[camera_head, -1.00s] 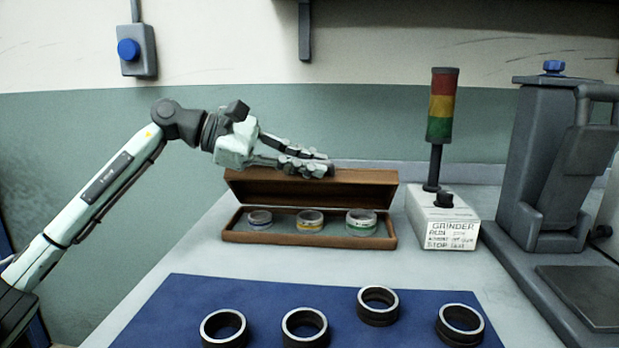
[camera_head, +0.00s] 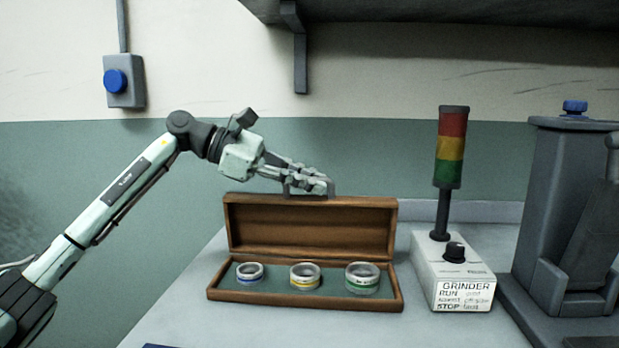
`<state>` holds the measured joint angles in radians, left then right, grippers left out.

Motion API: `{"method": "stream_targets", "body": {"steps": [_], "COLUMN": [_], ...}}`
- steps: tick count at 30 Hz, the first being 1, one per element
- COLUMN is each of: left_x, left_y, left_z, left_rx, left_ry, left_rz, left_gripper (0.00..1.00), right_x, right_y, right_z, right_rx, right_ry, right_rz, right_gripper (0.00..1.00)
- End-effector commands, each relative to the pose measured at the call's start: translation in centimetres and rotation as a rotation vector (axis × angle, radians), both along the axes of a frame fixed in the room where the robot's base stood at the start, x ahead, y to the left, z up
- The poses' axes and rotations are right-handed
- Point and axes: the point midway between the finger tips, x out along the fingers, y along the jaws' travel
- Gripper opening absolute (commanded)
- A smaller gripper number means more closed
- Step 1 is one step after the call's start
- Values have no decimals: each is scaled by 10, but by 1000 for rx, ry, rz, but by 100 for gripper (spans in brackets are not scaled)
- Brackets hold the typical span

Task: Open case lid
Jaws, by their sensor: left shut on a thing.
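The wooden case (camera_head: 305,303) stands on the grey table, open toward me. Its brown lid (camera_head: 310,229) stands raised, close to upright, at the back of the case. Three ring gauges lie inside on a green lining, with blue (camera_head: 249,273), yellow (camera_head: 305,276) and green (camera_head: 362,277) bands. My left gripper (camera_head: 316,188) is at the lid's top edge, near its middle, and is shut on the lid's grey handle (camera_head: 330,187). The fingers partly hide the handle. My right gripper is out of view.
A white grinder control box (camera_head: 455,268) with a red, yellow and green signal tower (camera_head: 450,148) stands right of the case. A grey grinder machine (camera_head: 570,215) stands at far right. A dark shelf (camera_head: 450,12) overhangs above. The table left of the case is clear.

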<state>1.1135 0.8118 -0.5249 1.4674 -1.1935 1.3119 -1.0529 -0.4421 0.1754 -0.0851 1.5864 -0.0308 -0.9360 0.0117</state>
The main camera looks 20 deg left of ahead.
Motion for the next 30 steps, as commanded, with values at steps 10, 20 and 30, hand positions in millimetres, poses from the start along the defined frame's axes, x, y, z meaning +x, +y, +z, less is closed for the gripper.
{"method": "stream_targets", "body": {"steps": [10,20,30], "left_x": [1,1,-5], "left_y": [0,0,18], "left_z": [-2,-1,7], "left_rx": [-1,-1,-2], "left_ry": [14,12,11], "left_rz": [0,-1,2], "left_gripper": [0,19,19], "right_x": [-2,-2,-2], "right_y": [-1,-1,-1], "right_z": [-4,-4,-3], "right_rx": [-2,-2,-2], "right_ry": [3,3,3], "right_rz": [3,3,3], "right_gripper": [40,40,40]}}
